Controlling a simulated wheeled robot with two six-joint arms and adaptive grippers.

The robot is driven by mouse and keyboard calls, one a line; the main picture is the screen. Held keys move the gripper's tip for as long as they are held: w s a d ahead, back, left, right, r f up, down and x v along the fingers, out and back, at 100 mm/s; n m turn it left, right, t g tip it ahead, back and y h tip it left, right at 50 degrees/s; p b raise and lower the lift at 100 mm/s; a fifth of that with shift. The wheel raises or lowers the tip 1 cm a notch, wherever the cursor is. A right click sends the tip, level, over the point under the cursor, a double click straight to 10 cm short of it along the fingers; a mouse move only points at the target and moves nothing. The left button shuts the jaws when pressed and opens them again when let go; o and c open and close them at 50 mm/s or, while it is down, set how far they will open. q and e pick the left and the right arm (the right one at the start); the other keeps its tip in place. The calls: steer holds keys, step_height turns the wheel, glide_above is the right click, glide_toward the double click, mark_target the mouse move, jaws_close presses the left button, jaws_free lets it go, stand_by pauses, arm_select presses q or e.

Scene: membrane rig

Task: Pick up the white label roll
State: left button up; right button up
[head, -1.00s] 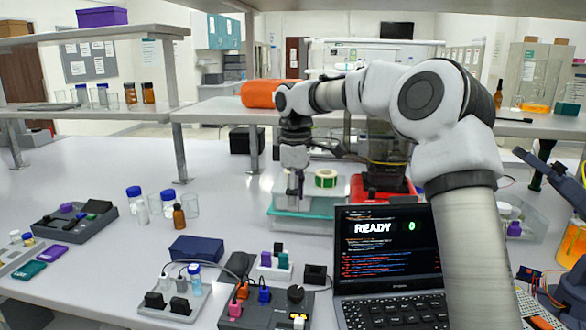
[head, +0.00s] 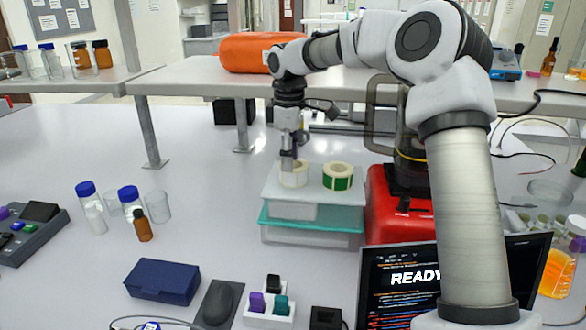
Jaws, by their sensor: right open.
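The white label roll (head: 297,177) sits on top of a stack of boxes, a white one (head: 309,212) over a teal-lidded one (head: 338,222). A second roll with a green outer side (head: 340,182) stands just right of it. My right gripper (head: 289,166) points down at the white roll, its fingertips at the roll's upper left part and partly covering it. It is open; whether the fingers touch the roll cannot be told. My left gripper is out of view.
A red-based machine (head: 388,215) stands close to the right of the boxes. The laptop (head: 400,280), a dark blue box (head: 163,281) and a block holder (head: 268,309) are in front. Bottles and beakers (head: 128,200) stand left. The bench left of the stack is clear.

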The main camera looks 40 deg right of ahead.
mark_target(294, 172)
steer(key=f, duration=0.3)
steer(key=d+f, duration=0.1)
steer(key=f, duration=0.1)
steer(key=shift+w+f, duration=0.1)
steer(key=shift+w, duration=0.25)
steer(key=shift+s+a, duration=0.1)
steer(key=shift+s+a+r, duration=0.1)
steer(key=shift+a+r, duration=0.05)
steer(key=shift+r, duration=0.1)
steer(key=shift+c, duration=1.3)
jaws_close()
